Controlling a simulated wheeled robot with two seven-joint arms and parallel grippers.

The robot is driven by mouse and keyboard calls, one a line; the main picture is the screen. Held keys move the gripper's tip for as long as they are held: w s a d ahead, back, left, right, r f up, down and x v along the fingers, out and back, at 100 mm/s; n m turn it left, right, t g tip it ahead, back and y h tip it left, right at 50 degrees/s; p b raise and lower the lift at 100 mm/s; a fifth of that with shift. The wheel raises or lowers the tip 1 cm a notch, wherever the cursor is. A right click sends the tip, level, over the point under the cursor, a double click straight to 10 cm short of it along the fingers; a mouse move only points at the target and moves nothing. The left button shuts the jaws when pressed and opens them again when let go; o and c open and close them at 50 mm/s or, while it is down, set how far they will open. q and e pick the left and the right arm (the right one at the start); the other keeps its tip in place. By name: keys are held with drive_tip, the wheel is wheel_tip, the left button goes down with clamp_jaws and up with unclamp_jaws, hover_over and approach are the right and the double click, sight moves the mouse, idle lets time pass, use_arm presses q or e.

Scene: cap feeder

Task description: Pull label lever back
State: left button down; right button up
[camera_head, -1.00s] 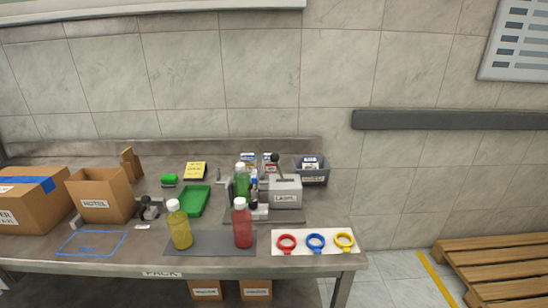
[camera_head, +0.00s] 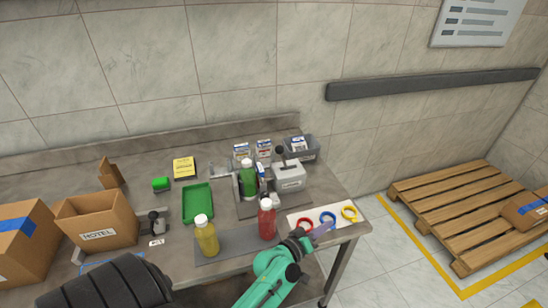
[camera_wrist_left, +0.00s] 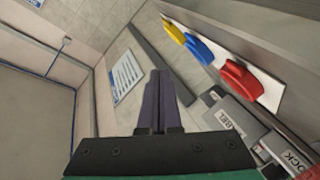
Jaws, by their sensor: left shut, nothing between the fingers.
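The grey label box (camera_head: 288,177) stands toward the back right of the bench. Its lever (camera_head: 280,151) has a dark knob and rises from the back left of the box. My left gripper (camera_head: 322,228), on a green arm, is in front of and to the right of the box, over the white ring mat, apart from the lever. In the left wrist view its two dark fingers (camera_wrist_left: 158,95) are together with nothing between them. The label box (camera_wrist_left: 229,117) shows there at the right, partly cut off. My right gripper is not in view.
Red, blue and yellow rings lie on the white mat (camera_head: 295,219) near my left gripper. A red bottle (camera_head: 267,218), a yellow bottle (camera_head: 206,236) and a green bottle (camera_head: 248,179) stand left of it. A grey bin (camera_head: 313,148) sits behind the box.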

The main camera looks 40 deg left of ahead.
sight(284, 160)
use_arm(q)
drive_tip(key=w+a+r+n+t+y+p, duration=0.1)
drive_tip(key=w+a+r+n+t+y, duration=0.35)
drive_tip(key=r+n, duration=0.45)
drive_tip(key=s+a+n+g+y+p, duration=0.1)
drive_tip(key=s+a+n+g+y, duration=0.4)
drive_tip(key=a+n+g+y, duration=0.4)
drive_tip(key=a+n+y, duration=0.1)
drive_tip(key=n+y, duration=0.3)
drive_tip(key=n, duration=0.3)
drive_tip(key=shift+a+r+n, duration=0.4)
drive_tip(key=b+x, duration=0.2)
drive_tip(key=x, duration=0.8)
